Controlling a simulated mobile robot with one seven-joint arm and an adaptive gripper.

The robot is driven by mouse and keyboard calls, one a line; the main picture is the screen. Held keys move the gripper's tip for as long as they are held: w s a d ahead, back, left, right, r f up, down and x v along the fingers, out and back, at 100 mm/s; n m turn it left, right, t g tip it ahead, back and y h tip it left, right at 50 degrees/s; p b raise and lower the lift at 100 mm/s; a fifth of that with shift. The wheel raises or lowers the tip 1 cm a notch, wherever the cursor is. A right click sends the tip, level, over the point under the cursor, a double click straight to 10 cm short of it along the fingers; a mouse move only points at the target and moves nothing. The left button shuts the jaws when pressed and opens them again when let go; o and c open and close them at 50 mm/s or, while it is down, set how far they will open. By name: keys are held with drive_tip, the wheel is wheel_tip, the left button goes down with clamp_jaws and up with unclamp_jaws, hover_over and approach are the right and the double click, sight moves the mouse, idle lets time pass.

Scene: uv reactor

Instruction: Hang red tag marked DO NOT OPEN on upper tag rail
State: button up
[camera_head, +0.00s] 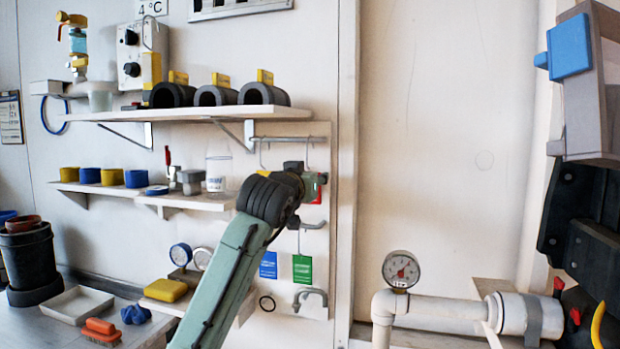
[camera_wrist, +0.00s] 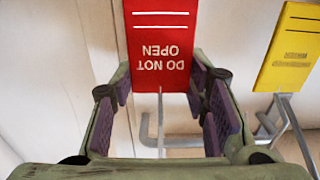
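The red tag (camera_wrist: 161,25) marked DO NOT OPEN appears upside down in the wrist view, with a thin wire at its lettered end. My gripper (camera_wrist: 160,85) has its purple-padded fingers spread on either side of the tag; I cannot tell whether they touch its edges. In the head view my gripper (camera_head: 304,182) is in front of the board, and a sliver of the red tag (camera_head: 319,194) shows beside it. The upper tag rail (camera_head: 290,138) is a grey bar above my gripper, with thin wire hooks on it.
A yellow tag (camera_wrist: 290,45) hangs right of the red one in the wrist view. A blue tag (camera_head: 268,265) and a green tag (camera_head: 303,268) hang below my gripper. Shelves (camera_head: 190,113) stand left; a gauge (camera_head: 401,270) on white piping stands right.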

drive_tip(key=o, duration=0.4)
drive_tip(key=shift+o, duration=0.2)
